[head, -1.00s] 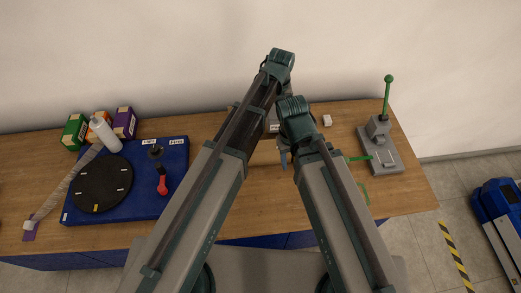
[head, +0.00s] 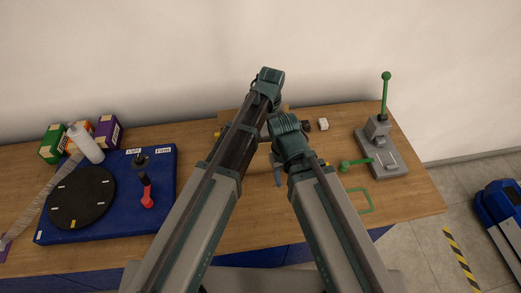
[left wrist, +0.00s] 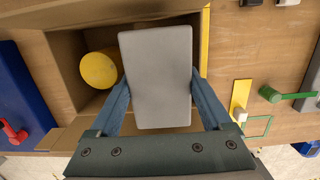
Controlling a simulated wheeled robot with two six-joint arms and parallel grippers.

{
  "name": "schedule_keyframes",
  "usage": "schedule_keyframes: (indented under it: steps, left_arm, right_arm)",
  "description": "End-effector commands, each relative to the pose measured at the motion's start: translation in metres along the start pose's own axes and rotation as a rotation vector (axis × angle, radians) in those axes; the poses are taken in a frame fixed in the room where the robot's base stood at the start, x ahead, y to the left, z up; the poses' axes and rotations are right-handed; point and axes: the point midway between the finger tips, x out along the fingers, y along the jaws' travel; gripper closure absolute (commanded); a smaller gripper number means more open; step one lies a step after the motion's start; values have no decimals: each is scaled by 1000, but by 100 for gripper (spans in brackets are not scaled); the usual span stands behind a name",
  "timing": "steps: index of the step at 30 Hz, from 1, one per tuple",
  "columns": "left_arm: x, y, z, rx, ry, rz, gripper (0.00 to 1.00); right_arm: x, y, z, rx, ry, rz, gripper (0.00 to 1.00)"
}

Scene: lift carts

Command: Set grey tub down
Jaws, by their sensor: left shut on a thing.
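The grey tub (left wrist: 157,77) shows in the left wrist view as a plain grey rectangle. My left gripper (left wrist: 160,84) is shut on it, with one blue-grey finger along each side. The tub is over an open cardboard box (left wrist: 65,60) and hides part of the box floor. I cannot tell its height above the box. In the head view my folded arms hide the tub and my left gripper. A small blue-grey part below my right arm's bend (head: 278,172) may belong to my right gripper, but its jaws cannot be made out.
A yellow cylinder (left wrist: 99,69) is in the box, left of the tub. A grey stand with a green lever (head: 382,150) is behind. A blue board with a black disc (head: 82,197) is left.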

Motion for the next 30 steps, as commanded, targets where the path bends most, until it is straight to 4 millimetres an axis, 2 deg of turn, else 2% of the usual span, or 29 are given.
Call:
schedule_keyframes:
  steps: [1, 9, 18, 27, 30]
  left_arm:
    - [11, 0, -1, 0, 0, 0, 100]
    - [52, 0, -6, 0, 0, 0, 100]
    - [58, 0, -7, 0, 0, 0, 100]
    - [92, 0, -11, 0, 0, 0, 100]
    - [95, 0, -12, 0, 0, 0, 100]
  right_arm:
    - [11, -1, -1, 0, 0, 0, 50]
    - [52, -5, -3, 2, 0, 0, 50]
    - [58, -6, -3, 2, 0, 0, 50]
    - [92, -9, -5, 2, 0, 0, 50]
    - [95, -9, -6, 2, 0, 0, 50]
